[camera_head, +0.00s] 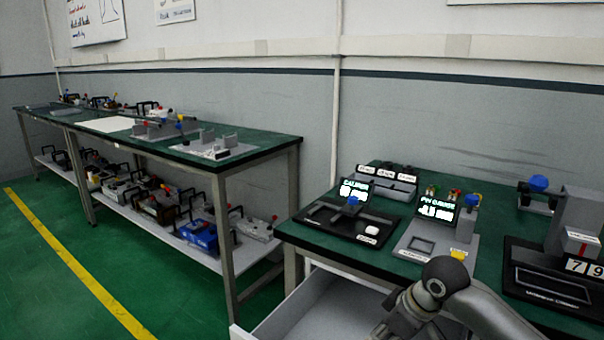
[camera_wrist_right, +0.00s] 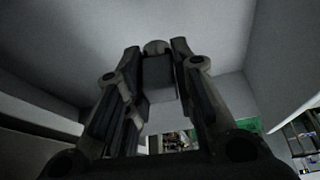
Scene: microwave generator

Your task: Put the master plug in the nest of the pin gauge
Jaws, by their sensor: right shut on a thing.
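The pin gauge (camera_head: 437,211) stands on the green bench at right, with a lit screen, coloured knobs on top and a grey base plate. A square dark-edged frame on that plate, which looks like its nest (camera_head: 421,246), shows nothing in it. My right gripper (camera_wrist_right: 158,50) is shut on a grey block with a rounded end, apparently the master plug (camera_wrist_right: 159,78). In the head view my right arm reaches in from the lower right, over the open drawer; the held piece cannot be made out there. My left gripper is out of view.
The open white drawer (camera_head: 318,308) sticks out below the bench; its pale walls surround the gripper in the wrist view. A caliper stand (camera_head: 350,212) is left of the gauge, and a dark-based instrument (camera_head: 560,275) is at right. A long bench (camera_head: 270,143) with fixtures stands left.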

